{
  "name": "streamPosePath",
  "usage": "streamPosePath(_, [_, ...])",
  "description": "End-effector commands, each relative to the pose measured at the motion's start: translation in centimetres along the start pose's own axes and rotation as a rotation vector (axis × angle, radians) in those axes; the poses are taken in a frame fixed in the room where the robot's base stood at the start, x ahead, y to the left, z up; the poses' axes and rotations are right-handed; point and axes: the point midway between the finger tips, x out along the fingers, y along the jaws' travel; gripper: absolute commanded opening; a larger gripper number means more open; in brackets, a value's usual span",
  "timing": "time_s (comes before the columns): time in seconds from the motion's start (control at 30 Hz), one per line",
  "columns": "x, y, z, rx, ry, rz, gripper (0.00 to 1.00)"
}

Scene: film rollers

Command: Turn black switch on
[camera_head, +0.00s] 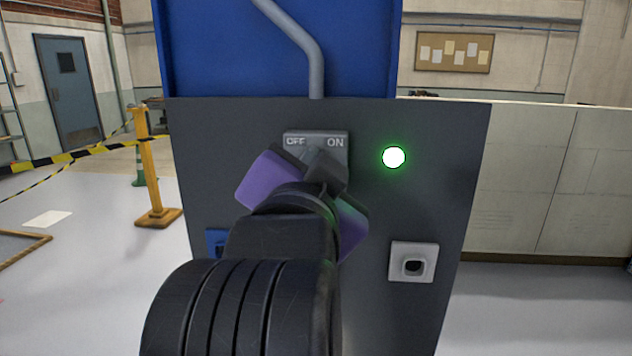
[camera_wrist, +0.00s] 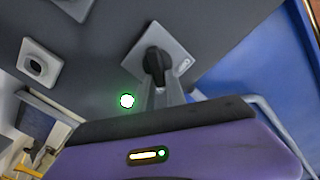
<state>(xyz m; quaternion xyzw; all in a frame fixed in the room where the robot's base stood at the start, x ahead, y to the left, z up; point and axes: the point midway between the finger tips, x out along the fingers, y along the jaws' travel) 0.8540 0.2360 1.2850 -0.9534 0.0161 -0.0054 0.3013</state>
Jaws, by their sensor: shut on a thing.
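The switch plate (camera_head: 337,143) with OFF at left and ON at right is on the dark grey panel in the head view. My gripper (camera_head: 320,164) covers its lower part and hides the knob there. In the wrist view the black switch (camera_wrist: 157,61) shows on its tilted grey plate (camera_wrist: 181,52), and my gripper (camera_wrist: 163,92) is shut on it. The gripper is tilted relative to the panel. A round green light (camera_head: 394,157) glows right of the plate, and it also shows in the wrist view (camera_wrist: 127,101).
A grey socket-like fitting (camera_head: 427,262) is at the panel's lower right. A blue fitting (camera_head: 217,242) shows at its lower left, partly behind my arm. A yellow post (camera_head: 152,170) with striped tape stands at left. A grey pipe (camera_head: 316,70) runs above the plate.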

Motion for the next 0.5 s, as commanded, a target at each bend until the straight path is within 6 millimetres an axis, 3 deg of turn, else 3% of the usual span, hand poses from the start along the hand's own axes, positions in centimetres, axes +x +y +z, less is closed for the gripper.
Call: streamPosePath(0.5, [-0.01,0.42,0.15,0.184,-0.002,0.002,0.00])
